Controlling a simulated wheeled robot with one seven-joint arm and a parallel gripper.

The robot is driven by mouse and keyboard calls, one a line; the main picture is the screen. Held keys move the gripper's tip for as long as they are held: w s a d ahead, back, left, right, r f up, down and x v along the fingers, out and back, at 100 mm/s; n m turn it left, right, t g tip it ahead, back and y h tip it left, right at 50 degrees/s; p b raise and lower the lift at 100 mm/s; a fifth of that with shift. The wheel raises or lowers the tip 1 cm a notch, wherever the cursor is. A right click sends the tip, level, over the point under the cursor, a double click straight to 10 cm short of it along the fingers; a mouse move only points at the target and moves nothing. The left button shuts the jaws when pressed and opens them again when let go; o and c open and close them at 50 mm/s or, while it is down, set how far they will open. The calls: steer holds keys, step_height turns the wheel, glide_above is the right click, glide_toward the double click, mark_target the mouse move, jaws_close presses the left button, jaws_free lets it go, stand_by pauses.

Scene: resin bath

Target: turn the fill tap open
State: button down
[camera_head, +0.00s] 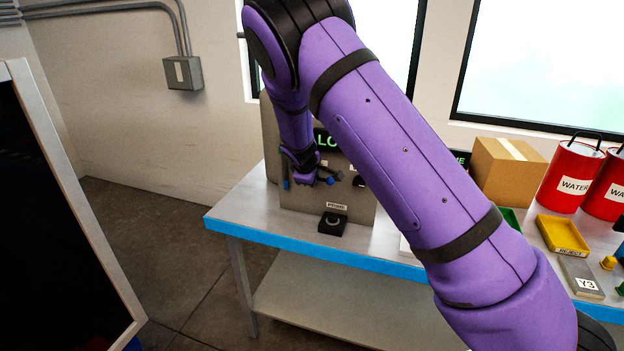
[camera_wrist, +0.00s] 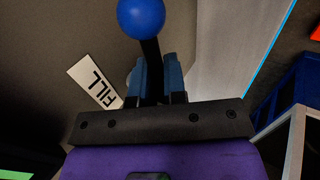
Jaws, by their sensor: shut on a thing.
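The fill tap shows in the wrist view as a black lever with a blue ball knob (camera_wrist: 141,17) at its end. The white FILL label (camera_wrist: 96,84) lies to its left on the grey panel. My gripper (camera_wrist: 157,76) is shut on the black lever, with one blue finger on each side and the knob beyond the fingertips. In the head view my gripper (camera_head: 308,177) is at the front of the grey bath unit (camera_head: 350,205). My arm hides much of the unit, and the tap is too small there to read its angle.
The unit stands on a blue-edged bench (camera_head: 238,216). A black block (camera_head: 332,224) sits at its front. To the right are a cardboard box (camera_head: 508,172), red WATER cans (camera_head: 571,178), a yellow tray (camera_head: 562,236) and a grey Y3 block (camera_head: 580,277). A dark framed panel (camera_head: 50,220) stands at left.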

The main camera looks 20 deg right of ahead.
steer(key=c, duration=1.2)
jaws_free()
steer(key=v, duration=1)
steer(key=shift+s+a+r, duration=0.2)
steer(key=shift+r, duration=0.1)
